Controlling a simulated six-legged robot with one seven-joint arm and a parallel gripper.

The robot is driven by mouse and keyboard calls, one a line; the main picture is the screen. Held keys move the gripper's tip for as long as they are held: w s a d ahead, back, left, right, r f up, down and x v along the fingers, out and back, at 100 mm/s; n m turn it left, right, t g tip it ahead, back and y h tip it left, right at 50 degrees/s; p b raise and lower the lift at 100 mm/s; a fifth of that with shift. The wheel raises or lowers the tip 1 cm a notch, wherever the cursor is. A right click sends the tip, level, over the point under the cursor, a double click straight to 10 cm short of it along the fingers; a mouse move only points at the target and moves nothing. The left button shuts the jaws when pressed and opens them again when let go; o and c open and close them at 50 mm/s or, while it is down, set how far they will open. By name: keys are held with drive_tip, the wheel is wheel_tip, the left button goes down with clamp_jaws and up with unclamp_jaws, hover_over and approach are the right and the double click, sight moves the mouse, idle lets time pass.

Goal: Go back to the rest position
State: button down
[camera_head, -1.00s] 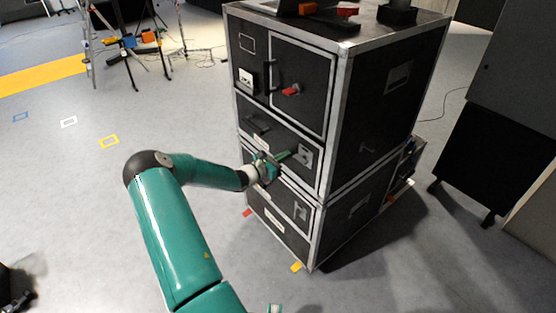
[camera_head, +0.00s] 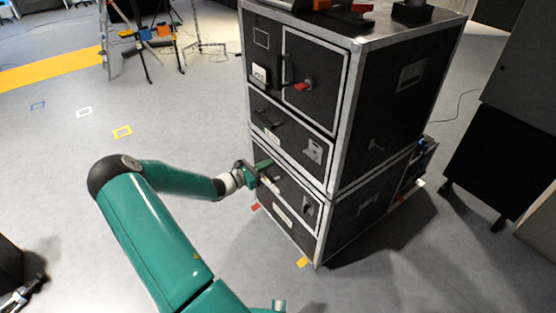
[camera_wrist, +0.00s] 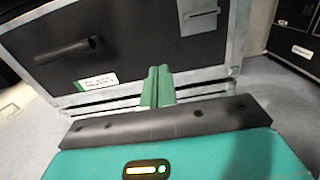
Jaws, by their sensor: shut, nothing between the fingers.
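My gripper (camera_head: 265,168) is in front of the black flight case (camera_head: 390,95) with metal edges, near the seam between its upper and lower parts. In the wrist view its two green fingers (camera_wrist: 158,86) are together, with nothing between them. They point at the case front, just below a drawer with a black handle (camera_wrist: 68,50) and a white label (camera_wrist: 97,82). I cannot tell whether the fingertips touch the case. My green arm reaches in from the bottom of the head view.
The case has a red-handled switch (camera_head: 302,86) on its upper door. A dark cabinet (camera_head: 505,130) stands at the right. Tripods (camera_head: 140,45) stand at the back left. The floor left of my arm is mostly clear, with coloured tape marks (camera_head: 122,132).

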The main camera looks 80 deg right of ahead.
drive_tip(key=shift+w+a, duration=0.45)
drive_tip(key=shift+a, duration=0.05)
drive_tip(key=w+a+r+m+t+y, duration=0.25)
drive_tip(key=w+a+r, duration=0.35)
drive_tip(key=a, duration=0.4)
drive_tip(key=w+a+r+m+t+y, duration=0.2)
drive_tip(key=w+a+r+m+t, duration=0.15)
drive_tip(key=w+a, duration=0.5)
drive_tip(key=w+a+r+m+t+y, duration=0.35)
drive_tip(key=w+a+r, duration=0.25)
drive_tip(key=a, duration=0.5)
drive_tip(key=s+a+r+t+y, duration=0.1)
drive_tip(key=a+r+t, duration=0.2)
drive_tip(key=a, duration=0.7)
drive_tip(key=s+a+r+t+y, duration=0.1)
drive_tip(key=a+r, duration=0.4)
drive_tip(key=a, duration=0.5)
drive_tip(key=s+a+r+t+y, duration=0.1)
drive_tip(key=a+r+t, duration=0.3)
drive_tip(key=a, duration=0.7)
drive_tip(key=shift+r+t+y, duration=0.35)
drive_tip(key=shift+t+y, duration=0.1)
drive_tip(key=shift+y, duration=0.45)
drive_tip(key=shift+d, duration=0.15)
